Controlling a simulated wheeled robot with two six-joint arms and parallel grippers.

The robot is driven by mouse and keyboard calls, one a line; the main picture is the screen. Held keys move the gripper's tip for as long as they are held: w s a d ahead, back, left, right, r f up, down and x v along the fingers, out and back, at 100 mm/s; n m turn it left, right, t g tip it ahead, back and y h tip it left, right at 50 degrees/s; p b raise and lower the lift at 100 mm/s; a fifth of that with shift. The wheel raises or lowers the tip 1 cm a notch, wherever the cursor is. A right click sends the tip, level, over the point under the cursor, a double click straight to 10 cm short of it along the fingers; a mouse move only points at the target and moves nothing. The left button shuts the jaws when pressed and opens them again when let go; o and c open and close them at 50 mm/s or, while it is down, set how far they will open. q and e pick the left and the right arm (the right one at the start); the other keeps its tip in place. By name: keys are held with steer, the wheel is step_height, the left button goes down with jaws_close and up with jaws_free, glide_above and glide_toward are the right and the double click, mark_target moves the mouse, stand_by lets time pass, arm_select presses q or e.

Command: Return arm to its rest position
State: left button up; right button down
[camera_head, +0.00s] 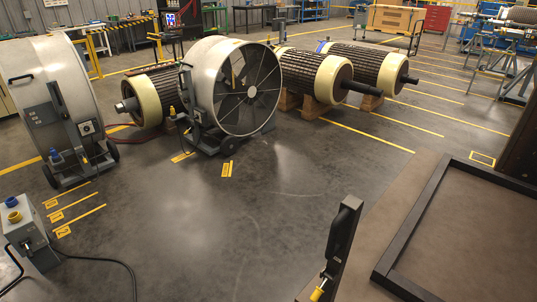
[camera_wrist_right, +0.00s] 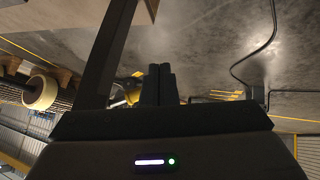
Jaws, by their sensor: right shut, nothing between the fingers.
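My right gripper (camera_wrist_right: 160,84) shows in the right wrist view, with its two dark fingers together and nothing visible between them. Most of the wrist housing fills the lower part of that view. A yellow thing (camera_wrist_right: 131,90) shows just left of the fingers; I cannot tell whether it touches them. A dark bar (camera_wrist_right: 106,50) runs beside it. Neither gripper can be made out in the head view. My left gripper is not in view.
Rotors (camera_head: 313,73) rest on wooden blocks (camera_head: 313,107) at the back. A large drum fan (camera_head: 234,87) and another fan (camera_head: 62,105) stand at left. A grey box (camera_head: 31,236) trails a cable. A dark upright post (camera_head: 342,240) and a black-framed panel (camera_head: 470,235) are near. The middle floor is clear.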

steer(key=s+d+f+m+g+h, duration=0.1)
steer(key=s+d+f+m+g, duration=0.1)
steer(key=s+f, duration=0.55)
steer(key=s+d+f+m+g+h, duration=0.1)
steer(key=s+d+f+m, duration=0.2)
steer(key=f, duration=0.7)
steer(key=s+d+f+m+g, duration=0.1)
steer(key=s+d+f, duration=0.1)
steer(key=s+f, duration=0.4)
steer(key=s+d+f+m+g+h, duration=0.1)
steer(key=s+f, duration=0.5)
steer(key=s, duration=0.8)
steer(key=shift+s+d+f+m+g, duration=0.25)
steer(key=shift+s+d+m+g, duration=0.25)
steer(key=shift+d, duration=0.6)
steer(key=shift+w, duration=0.15)
